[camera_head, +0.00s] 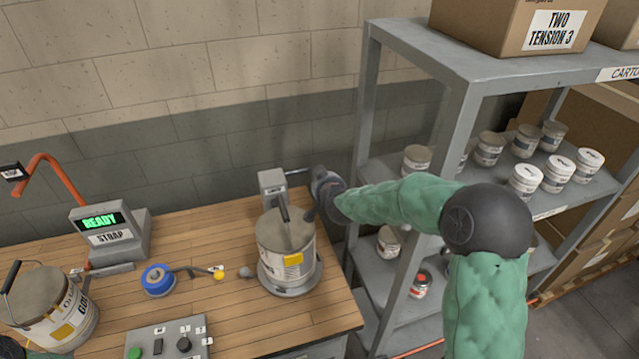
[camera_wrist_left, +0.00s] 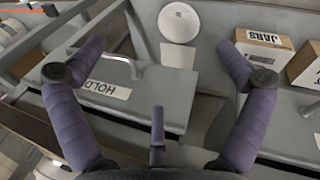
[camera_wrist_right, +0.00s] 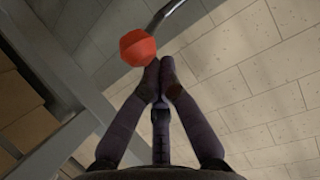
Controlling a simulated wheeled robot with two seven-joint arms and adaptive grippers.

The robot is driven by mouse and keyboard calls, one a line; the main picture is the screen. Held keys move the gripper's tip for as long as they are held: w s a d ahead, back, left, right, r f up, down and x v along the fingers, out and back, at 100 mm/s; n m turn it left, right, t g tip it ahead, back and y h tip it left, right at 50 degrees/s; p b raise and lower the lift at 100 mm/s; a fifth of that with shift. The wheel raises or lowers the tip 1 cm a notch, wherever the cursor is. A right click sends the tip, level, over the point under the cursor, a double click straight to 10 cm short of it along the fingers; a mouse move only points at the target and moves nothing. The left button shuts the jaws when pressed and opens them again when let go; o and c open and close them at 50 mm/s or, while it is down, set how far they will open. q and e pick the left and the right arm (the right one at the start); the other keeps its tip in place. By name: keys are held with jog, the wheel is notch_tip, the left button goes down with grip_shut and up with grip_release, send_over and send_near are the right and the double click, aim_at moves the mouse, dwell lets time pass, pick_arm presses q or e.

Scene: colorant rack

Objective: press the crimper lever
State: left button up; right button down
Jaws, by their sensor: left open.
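The crimper (camera_head: 272,186) is a grey machine on the wooden bench, with a can (camera_head: 285,255) on its round base. Its thin lever rod (camera_head: 298,171) runs right towards my right gripper, which hides the knob in the head view. In the right wrist view the lever's red knob (camera_wrist_right: 138,47) sits on the bent metal rod (camera_wrist_right: 168,14). My right gripper (camera_wrist_right: 163,66) has its fingertips together beside the knob, not around it; I cannot tell whether they touch. My left gripper (camera_wrist_left: 147,62) is open and empty, away from the bench and outside the head view.
A grey shelf (camera_head: 478,66) with cans and cartons stands close right of the bench. A HOLD-marked cover (camera_wrist_left: 150,90) lies before my left gripper.

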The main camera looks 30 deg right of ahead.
jog(key=f, duration=0.1)
jog(key=f+b, duration=0.1)
jog(key=s+f, duration=0.1)
jog(key=shift+a, duration=0.25)
pick_arm(q)
notch_tip(320, 180, down, 2)
pick_arm(e)
jog(key=r, duration=0.1)
jog(key=w+d+r+p, duration=0.1)
jog(key=r+p, duration=0.1)
jog(key=r, duration=0.1)
jog(key=shift+w+d, duration=0.15)
jog(key=shift+w, duration=0.05)
jog(key=shift+s+a, duration=0.25)
jog(key=shift+s, duration=0.05)
pick_arm(q)
jog(key=r, duration=0.2)
jog(key=shift+w+a+r+p, duration=0.3)
jog(key=shift+w+a+r, duration=0.1)
pick_arm(e)
jog(key=f+v, duration=0.1)
jog(key=v, duration=0.7)
jog(key=shift+s+f, duration=0.2)
jog(key=shift+s, duration=0.5)
